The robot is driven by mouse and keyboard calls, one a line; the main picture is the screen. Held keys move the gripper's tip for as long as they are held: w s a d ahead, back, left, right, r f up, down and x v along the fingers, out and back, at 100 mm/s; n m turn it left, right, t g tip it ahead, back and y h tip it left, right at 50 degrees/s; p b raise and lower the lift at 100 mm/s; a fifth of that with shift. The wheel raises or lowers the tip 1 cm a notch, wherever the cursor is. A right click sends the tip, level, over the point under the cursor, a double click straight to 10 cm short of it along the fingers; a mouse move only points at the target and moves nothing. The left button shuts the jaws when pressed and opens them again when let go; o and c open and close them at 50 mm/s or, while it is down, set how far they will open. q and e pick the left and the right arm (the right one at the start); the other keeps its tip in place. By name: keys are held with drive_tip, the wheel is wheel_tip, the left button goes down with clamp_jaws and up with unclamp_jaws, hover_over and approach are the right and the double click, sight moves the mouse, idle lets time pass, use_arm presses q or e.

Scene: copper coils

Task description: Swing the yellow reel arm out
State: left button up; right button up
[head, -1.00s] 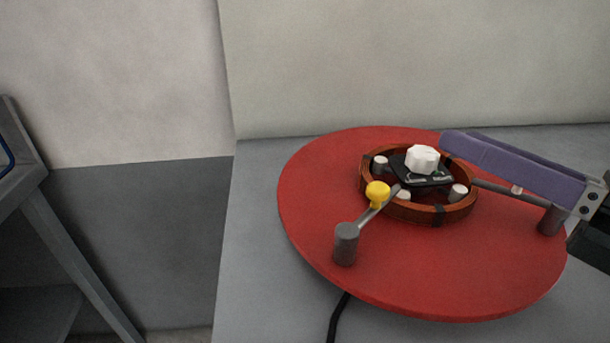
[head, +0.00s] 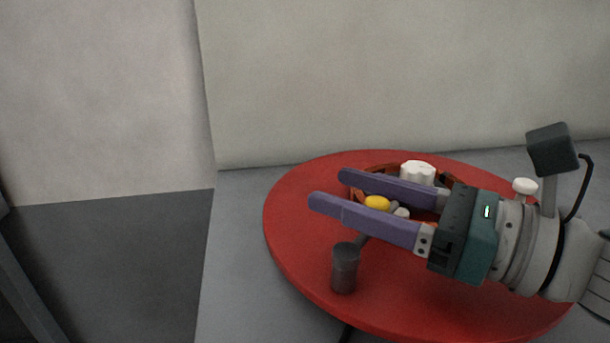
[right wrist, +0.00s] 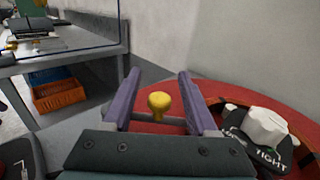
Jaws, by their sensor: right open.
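The yellow knob (head: 377,203) of the reel arm lies between the fingers of my right gripper (head: 330,186), which is open. The right wrist view shows the knob (right wrist: 159,103) in the gap, apart from both fingers. The copper coil (head: 352,177) behind is largely covered by my gripper. A white lobed knob (head: 418,172) stands over it. My left gripper is not in view.
A red round plate (head: 300,240) carries the coil and post on a grey table (head: 235,270) against a pale wall. A black label plate (right wrist: 268,155) sits at the coil. A bench (right wrist: 85,45) with an orange crate (right wrist: 58,95) stands away to the left.

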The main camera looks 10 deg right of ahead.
drive_tip(key=shift+w+a, duration=0.25)
drive_tip(key=shift+a, duration=0.05)
clamp_jaws()
idle(0.4)
idle(0.9)
